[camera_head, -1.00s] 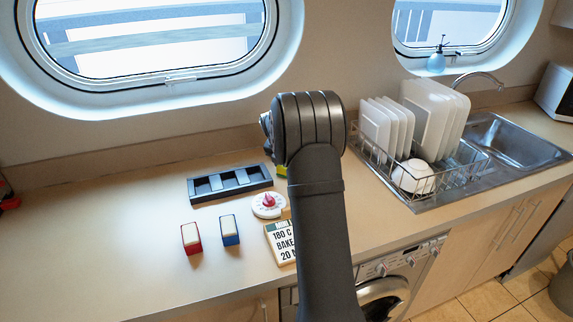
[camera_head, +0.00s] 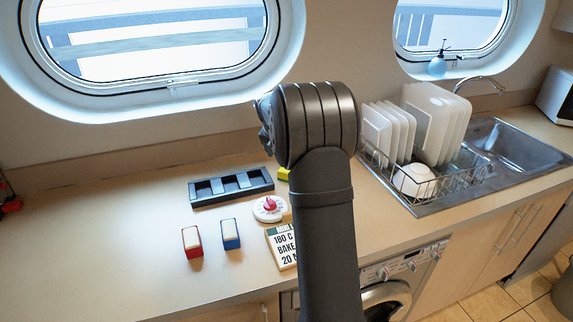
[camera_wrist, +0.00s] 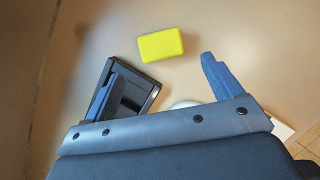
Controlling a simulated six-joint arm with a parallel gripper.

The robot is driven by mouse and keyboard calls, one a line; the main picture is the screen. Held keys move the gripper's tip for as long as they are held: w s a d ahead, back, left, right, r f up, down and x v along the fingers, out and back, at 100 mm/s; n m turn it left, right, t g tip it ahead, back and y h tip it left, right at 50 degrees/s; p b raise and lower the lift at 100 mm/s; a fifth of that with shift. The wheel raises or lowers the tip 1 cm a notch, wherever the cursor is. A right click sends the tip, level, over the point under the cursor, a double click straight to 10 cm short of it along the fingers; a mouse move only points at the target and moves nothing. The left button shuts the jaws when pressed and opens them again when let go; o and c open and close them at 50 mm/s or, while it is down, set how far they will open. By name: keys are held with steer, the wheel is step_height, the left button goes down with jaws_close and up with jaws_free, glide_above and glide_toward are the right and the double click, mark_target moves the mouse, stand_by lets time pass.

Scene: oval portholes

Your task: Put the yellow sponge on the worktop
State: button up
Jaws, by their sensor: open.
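The yellow sponge (camera_wrist: 160,44) lies on the bare worktop (camera_wrist: 225,25) in the wrist view, beyond my fingertips and nearer the middle of the gap. In the head view only a small part of the sponge (camera_head: 283,173) shows beside my arm, next to the right end of the black tray. My gripper (camera_wrist: 160,80) is open and empty, its two blue fingers spread apart. The sponge is apart from both fingers. In the head view the fingers are hidden behind my arm.
A black compartment tray (camera_head: 231,187), a white timer with a red knob (camera_head: 268,208), a letter board (camera_head: 281,246), a red-cased block (camera_head: 192,241) and a blue-cased block (camera_head: 230,234) stand on the worktop. A dish rack (camera_head: 432,185) is right.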

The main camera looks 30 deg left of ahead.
steer(key=shift+v, duration=2.25)
steer(key=x, duration=1.2)
steer(key=shift+r, duration=1.65)
